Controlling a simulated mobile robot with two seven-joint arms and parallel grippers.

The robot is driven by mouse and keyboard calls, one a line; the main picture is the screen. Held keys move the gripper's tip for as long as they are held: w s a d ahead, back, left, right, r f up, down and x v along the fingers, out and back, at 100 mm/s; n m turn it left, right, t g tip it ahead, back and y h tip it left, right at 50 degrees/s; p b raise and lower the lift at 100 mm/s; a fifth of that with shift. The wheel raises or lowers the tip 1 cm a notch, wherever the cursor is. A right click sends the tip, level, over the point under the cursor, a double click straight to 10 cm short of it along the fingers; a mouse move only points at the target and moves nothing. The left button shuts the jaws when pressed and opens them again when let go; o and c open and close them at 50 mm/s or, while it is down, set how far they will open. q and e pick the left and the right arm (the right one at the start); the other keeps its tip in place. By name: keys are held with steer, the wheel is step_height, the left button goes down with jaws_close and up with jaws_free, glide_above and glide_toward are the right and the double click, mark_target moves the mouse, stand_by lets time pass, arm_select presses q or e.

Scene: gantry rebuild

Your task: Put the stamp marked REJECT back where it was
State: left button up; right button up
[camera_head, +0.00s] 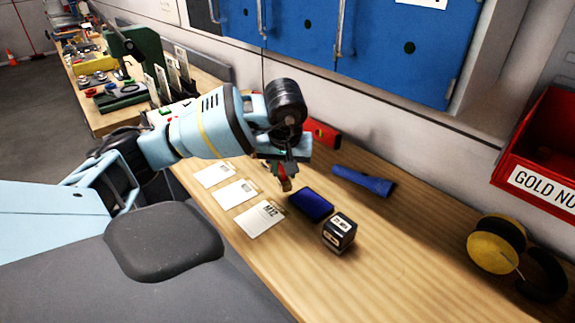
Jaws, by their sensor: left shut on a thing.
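My left gripper (284,172) is over the wooden bench, just beyond the blue pad. It is shut on a small reddish-brown thing (286,184), mostly hidden by the fingers; I cannot read any mark on it. The blue pad (311,205) with a dark rim lies flat on the bench. A black box-shaped thing (340,232) with pale labels stands beside the pad, its print too small to read. I cannot make out the word REJECT anywhere. My right gripper is not in view.
Three white cards lie left of the pad, the nearest reading M12 (259,218). A blue torch (363,181) and a red level (322,133) lie behind. Yellow ear defenders (497,244) are at right, below a red bin (540,165). The bench (400,240) is clear between.

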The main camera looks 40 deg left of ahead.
arm_select(q)
steer(key=shift+w+a+f, duration=0.1)
steer(key=shift+w+a, duration=0.5)
steer(key=shift+w, duration=0.25)
steer(key=shift+w+a+f, duration=0.1)
steer(key=shift+w+a, duration=0.55)
steer(key=shift+w, duration=0.25)
steer(key=shift+w+a+f, duration=0.1)
steer(key=shift+w+a, duration=0.5)
steer(key=shift+w, duration=0.25)
steer(key=shift+f+p, duration=0.35)
steer(key=shift+f, duration=1.4)
steer(key=shift+f, duration=0.25)
steer(key=o, duration=0.8)
steer(key=v, duration=1.2)
steer(key=shift+r, duration=0.25)
